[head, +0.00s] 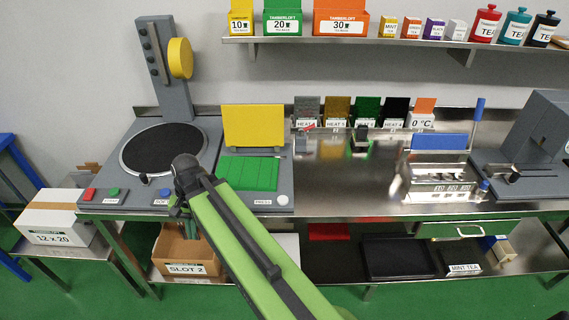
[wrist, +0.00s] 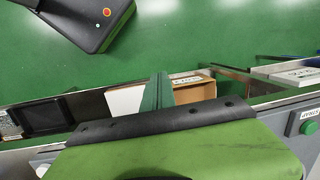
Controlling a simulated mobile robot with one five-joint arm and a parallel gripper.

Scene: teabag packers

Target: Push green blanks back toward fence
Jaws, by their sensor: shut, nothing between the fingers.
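The green blanks (head: 248,173) lie side by side as a flat bright green patch on the grey press unit. A yellow upright plate (head: 254,126) stands behind them; I cannot tell whether it or the low edge at their back is the fence. In the head view my arm crosses just left of and in front of the blanks, and my gripper is mostly hidden behind it. In the wrist view my gripper (wrist: 158,92) points down with its dark green fingers together and empty, over the bench's front edge. The blanks do not show in the wrist view.
A round black plate (head: 165,150) with a grey column stands left of the press. Coloured buttons (head: 113,191) line the front edge. A cardboard box (head: 180,250) sits on the lower shelf. The steel bench (head: 340,190) right of the press is clear in front.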

